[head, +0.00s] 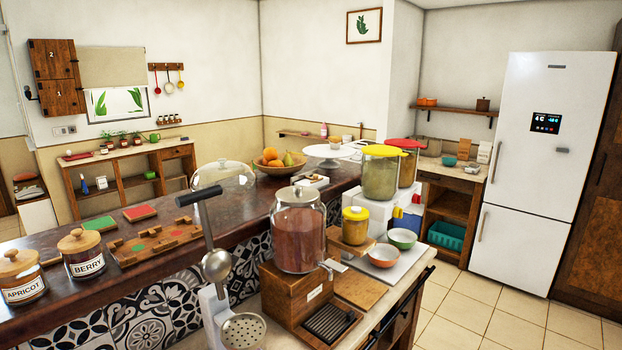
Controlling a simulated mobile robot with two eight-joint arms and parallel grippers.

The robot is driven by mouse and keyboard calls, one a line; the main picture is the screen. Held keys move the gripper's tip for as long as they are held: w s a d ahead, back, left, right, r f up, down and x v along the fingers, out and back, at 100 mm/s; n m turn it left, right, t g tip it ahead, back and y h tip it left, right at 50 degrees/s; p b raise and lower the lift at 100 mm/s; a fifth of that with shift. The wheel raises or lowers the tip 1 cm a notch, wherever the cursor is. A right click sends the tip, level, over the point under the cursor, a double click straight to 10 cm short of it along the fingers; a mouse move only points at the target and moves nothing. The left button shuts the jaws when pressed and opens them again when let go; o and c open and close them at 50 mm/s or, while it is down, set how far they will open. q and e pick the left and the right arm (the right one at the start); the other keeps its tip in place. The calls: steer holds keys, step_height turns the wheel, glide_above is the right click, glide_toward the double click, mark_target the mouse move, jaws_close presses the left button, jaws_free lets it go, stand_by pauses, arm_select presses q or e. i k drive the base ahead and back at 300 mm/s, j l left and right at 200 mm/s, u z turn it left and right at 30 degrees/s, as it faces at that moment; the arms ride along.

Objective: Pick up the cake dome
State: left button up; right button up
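The cake dome (235,178) is a clear glass cover with a small knob on top. It is on the dark counter (150,205) in the head view, left of the fruit bowl. The metal press with a black handle stands in front and overlaps its lower left part. A white cake stand (329,153) is farther back to the right, apart from the dome. Neither of my grippers shows in this view.
The fruit bowl (278,167) stands close behind the dome on its right. The press (217,265) and a red drink dispenser (298,235) stand in front. Wooden-lidded jars (84,256) are at left. Tiled floor (500,310) is open at right.

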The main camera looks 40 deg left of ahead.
mark_target(238, 181)
steer(key=i, duration=1.7)
steer(key=i+u, duration=0.35)
steer(key=i+l+u, duration=0.1)
steer(key=u, duration=0.3)
steer(key=i+l+u, duration=0.2)
steer(key=u, duration=0.15)
steer(key=i+u, duration=0.1)
steer(key=u, duration=1.7)
